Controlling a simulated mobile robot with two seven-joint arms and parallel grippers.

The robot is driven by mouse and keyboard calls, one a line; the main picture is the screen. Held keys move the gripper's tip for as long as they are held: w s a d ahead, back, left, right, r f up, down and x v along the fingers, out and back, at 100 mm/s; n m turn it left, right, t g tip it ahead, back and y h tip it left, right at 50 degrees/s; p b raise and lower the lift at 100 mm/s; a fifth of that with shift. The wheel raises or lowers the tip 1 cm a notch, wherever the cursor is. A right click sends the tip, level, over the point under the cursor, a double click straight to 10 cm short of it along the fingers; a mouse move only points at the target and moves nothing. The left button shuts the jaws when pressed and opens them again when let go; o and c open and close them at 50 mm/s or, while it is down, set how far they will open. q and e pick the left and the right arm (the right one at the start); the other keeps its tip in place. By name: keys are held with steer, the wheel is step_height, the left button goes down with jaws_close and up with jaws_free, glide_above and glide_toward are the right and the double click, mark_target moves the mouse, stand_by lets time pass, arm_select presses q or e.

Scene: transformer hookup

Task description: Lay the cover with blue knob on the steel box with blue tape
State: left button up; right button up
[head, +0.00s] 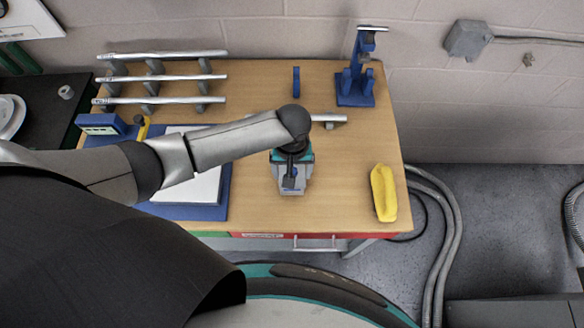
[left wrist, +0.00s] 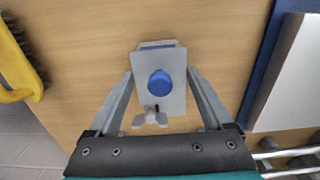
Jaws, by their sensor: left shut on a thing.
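My left gripper (head: 291,178) points down over the front middle of the table. In the left wrist view my left gripper (left wrist: 160,72) is shut on the sides of a grey plate with a round blue knob (left wrist: 159,83), the cover. A small winged grey piece (left wrist: 151,120) shows at its near edge. A bluish-grey strip (left wrist: 157,45) shows just beyond its far edge, perhaps the box with blue tape. In the head view a grey body (head: 293,188) shows under the gripper; I cannot tell whether cover and box touch. My right gripper is not in view.
A yellow brush (head: 384,193) lies near the table's right edge. A blue mat (head: 222,192) with a white sheet lies left of the gripper. Metal bars (head: 160,78) on supports stand at the back left, a blue stand (head: 356,90) at the back.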

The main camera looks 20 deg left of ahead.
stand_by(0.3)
arm_select(q)
steer(key=o, duration=1.2)
steer(key=shift+f, duration=0.1)
step_height(320, 180, up, 15)
steer(key=shift+r+p, duration=0.2)
steer(key=shift+p, duration=0.75)
steer(key=shift+s+f, duration=0.1)
